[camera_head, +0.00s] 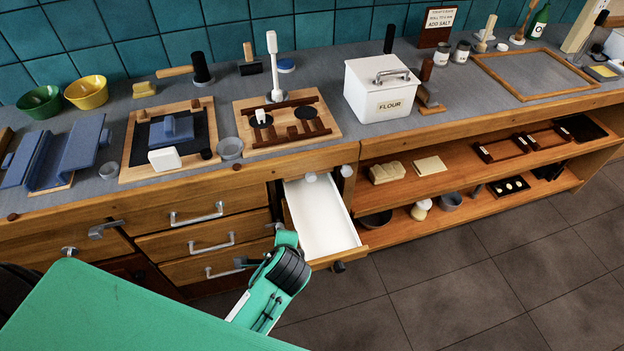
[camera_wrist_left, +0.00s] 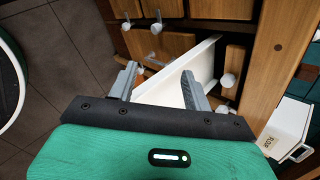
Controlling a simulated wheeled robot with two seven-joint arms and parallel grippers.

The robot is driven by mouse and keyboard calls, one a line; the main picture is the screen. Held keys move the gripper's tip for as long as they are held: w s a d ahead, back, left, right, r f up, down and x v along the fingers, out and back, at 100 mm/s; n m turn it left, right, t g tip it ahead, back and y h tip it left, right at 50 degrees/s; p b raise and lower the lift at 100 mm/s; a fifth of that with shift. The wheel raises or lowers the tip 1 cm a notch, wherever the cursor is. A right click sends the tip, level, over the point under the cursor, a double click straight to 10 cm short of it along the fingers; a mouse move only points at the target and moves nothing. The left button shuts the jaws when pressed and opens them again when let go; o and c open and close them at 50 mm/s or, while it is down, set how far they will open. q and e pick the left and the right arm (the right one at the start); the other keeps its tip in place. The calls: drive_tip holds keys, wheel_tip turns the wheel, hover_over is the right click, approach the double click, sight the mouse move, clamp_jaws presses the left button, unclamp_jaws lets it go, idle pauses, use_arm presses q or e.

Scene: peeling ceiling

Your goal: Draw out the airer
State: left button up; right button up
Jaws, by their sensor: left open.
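No part is plainly recognisable as the airer. A narrow white-lined pull-out (camera_head: 322,215) stands drawn out from the bench front, its inside empty. It also shows in the left wrist view as a white panel (camera_wrist_left: 170,88) ahead of my fingers. Pale round knobs, one (camera_head: 311,177) and another (camera_head: 346,171), sit on the bench front above it. My left gripper (camera_head: 260,244) is just left of the pull-out, in front of the bench. In the left wrist view my left gripper (camera_wrist_left: 160,88) has its fingers spread apart; no grip on anything shows. My right gripper is not seen.
Closed drawers with bar handles (camera_head: 212,243) are left of the pull-out. Open shelves (camera_head: 470,175) with small items are to its right. A flour canister (camera_head: 382,95) and several boards stand on the worktop. The tiled floor (camera_head: 430,290) at the front right is clear.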

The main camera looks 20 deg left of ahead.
sight(312, 179)
use_arm(q)
drive_tip(key=w+d+r+m+t+y, duration=0.1)
drive_tip(key=w+d+r+m+t, duration=0.15)
drive_tip(key=w+m, duration=0.35)
drive_tip(key=w+d+r+m+t+y, duration=0.1)
drive_tip(key=w+d+r+m+t, duration=0.2)
drive_tip(key=w+m, duration=0.35)
drive_tip(key=shift+g, duration=0.35)
drive_tip(key=x, duration=0.4)
drive_tip(key=p+x, duration=0.1)
drive_tip(key=x, duration=0.3)
drive_tip(key=f+x, duration=0.1)
drive_tip(key=x, duration=0.3)
drive_tip(key=shift+w+d, duration=0.1)
drive_tip(key=shift+d, duration=0.1)
drive_tip(key=shift+c, duration=0.4)
clamp_jaws()
